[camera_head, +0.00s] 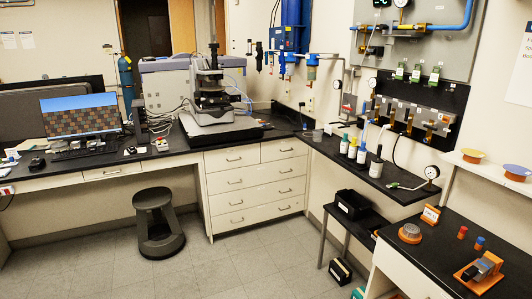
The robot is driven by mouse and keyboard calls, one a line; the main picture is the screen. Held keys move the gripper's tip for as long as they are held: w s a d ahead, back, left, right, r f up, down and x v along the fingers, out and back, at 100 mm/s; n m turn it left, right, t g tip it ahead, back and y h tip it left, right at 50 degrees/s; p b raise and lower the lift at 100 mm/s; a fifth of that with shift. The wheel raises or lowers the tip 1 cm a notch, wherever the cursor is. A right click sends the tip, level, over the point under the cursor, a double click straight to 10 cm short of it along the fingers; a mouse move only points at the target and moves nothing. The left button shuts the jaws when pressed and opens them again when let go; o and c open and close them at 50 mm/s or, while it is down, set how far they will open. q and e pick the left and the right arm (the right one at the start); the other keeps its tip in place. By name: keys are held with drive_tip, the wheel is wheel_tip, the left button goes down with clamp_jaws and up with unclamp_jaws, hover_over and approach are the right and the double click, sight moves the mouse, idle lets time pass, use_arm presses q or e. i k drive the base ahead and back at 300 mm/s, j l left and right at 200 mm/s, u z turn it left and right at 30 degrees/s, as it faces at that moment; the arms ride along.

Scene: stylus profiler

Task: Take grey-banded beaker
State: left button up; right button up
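I cannot clearly pick out a grey-banded beaker at this size. A small pale container (328,129) stands on the black counter near the back corner, beside a small greyish cup (317,135); I cannot tell whether either has a grey band. Neither my left nor my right gripper is in view.
The profiler (211,100) and a monitor (81,115) are on the back counter. A side bench (450,240) at right holds an orange-based device (480,272). A low shelf (345,228) holds black boxes.

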sight(318, 134)
drive_tip(key=i, duration=2.85)
